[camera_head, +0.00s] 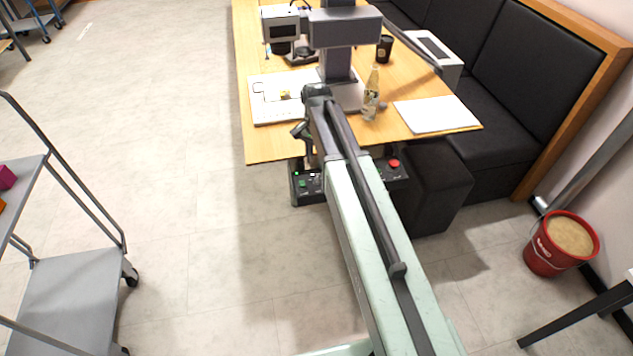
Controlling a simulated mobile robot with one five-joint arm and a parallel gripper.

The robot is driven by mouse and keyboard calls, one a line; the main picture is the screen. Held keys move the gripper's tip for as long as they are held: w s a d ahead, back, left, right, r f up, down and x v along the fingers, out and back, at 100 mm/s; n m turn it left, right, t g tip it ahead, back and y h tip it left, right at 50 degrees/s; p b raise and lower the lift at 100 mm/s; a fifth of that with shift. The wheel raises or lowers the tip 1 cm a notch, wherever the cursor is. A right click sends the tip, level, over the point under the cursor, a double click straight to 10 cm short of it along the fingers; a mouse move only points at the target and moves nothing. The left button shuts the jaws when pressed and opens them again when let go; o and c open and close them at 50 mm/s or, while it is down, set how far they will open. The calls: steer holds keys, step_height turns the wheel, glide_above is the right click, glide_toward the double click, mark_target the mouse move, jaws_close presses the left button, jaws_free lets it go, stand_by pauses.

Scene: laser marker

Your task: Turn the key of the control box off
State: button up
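The control box (308,194) is a black box below the near edge of the table. A green light and green buttons show on its left part. A red button (394,163) shows on its right part. My arm crosses in front of the box and hides its middle. I cannot make out the key. My gripper (302,134) is at the arm's far end, just above the left part of the box and in front of the table edge. It looks small and dark. I cannot tell whether its fingers are apart or whether it touches anything.
The wooden table (270,148) carries the laser marker (345,28), a bottle (371,95), a black cup (384,48) and white paper (437,114). A black stool (432,190) stands right of the box. A red bucket (548,254) is at right, a trolley (70,290) at left. The floor between is clear.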

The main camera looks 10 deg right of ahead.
mark_target(316, 180)
steer(key=shift+f, duration=0.1)
steer(key=shift+f+b, duration=0.35)
steer(key=shift+b, duration=0.05)
step_height(316, 180, down, 7)
steer(key=b, duration=0.7)
steer(key=shift+r, duration=0.1)
jaws_close()
